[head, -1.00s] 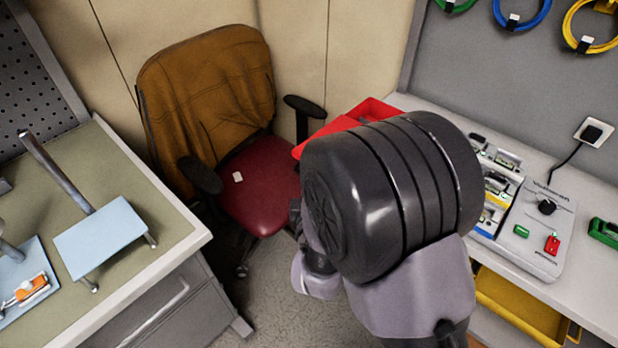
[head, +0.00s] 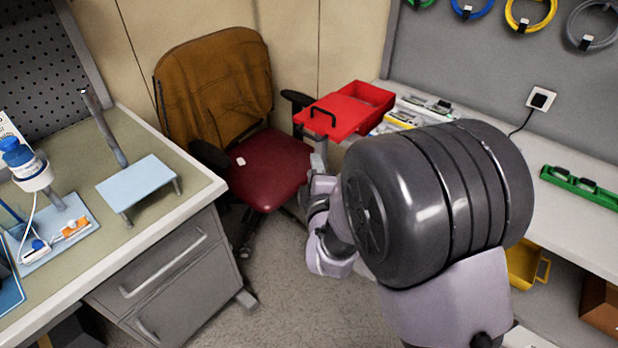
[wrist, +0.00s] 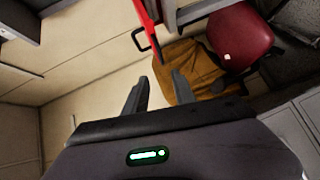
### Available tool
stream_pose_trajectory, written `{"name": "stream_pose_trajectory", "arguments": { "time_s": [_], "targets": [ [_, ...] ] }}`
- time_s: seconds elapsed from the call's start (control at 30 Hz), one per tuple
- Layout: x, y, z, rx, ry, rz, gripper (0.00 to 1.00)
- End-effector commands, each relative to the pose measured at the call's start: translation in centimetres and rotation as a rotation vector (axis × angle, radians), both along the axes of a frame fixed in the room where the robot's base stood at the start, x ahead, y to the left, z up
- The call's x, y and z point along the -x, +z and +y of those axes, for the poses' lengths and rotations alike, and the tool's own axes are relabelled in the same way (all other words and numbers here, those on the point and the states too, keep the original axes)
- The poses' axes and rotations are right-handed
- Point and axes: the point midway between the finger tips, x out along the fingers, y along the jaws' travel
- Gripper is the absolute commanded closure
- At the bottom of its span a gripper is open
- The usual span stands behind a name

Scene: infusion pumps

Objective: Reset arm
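My arm fills the middle right of the head view, with its big dark joint in front of the right workbench. My gripper (wrist: 158,92) shows in the wrist view with its two fingers apart and nothing between them. Beyond the fingers lie the pale wall and the brown cloth on the chair (wrist: 185,68). In the head view I cannot make out the fingertips.
A red toolbox (head: 345,115) with an open lid sits at the right workbench's (head: 585,235) far end, close behind my arm. A red-seated chair (head: 265,170) stands in the corner. The left workbench (head: 150,225) holds a blue stand (head: 138,182). Floor between benches is clear.

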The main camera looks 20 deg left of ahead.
Motion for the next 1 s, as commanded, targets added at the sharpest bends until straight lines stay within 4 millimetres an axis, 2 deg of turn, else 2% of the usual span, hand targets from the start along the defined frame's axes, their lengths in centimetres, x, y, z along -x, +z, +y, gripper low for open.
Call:
{"name": "stream_pose_trajectory", "arguments": {
  "time_s": [0.53,0.6,0.67,0.73,0.77,0.8,0.87,0.9,0.97,1.0],
  "targets": [
    [-0.3,0.2,-0.1,-0.001,0.0,0.0,0.68],
    [-0.7,0.9,-1.0,-0.03,-0.022,0.03,0.68],
    [-1.4,2.4,-3.2,-0.104,-0.074,0.112,0.68],
    [-1.9,5.2,-7.9,-0.264,-0.187,0.279,0.68],
    [-1.6,6.3,-10.5,-0.347,-0.249,0.367,0.68],
    [-0.5,7.8,-14.0,-0.467,-0.339,0.489,0.68],
    [2.3,9.4,-19.0,-0.647,-0.486,0.665,0.68],
    [4.9,10.1,-22.1,-0.77,-0.593,0.773,0.68],
    [9.6,10.7,-25.9,-0.943,-0.757,0.916,0.68],
    [12.7,10.8,-27.8,-1.049,-0.863,0.992,0.68]
  ]
}}
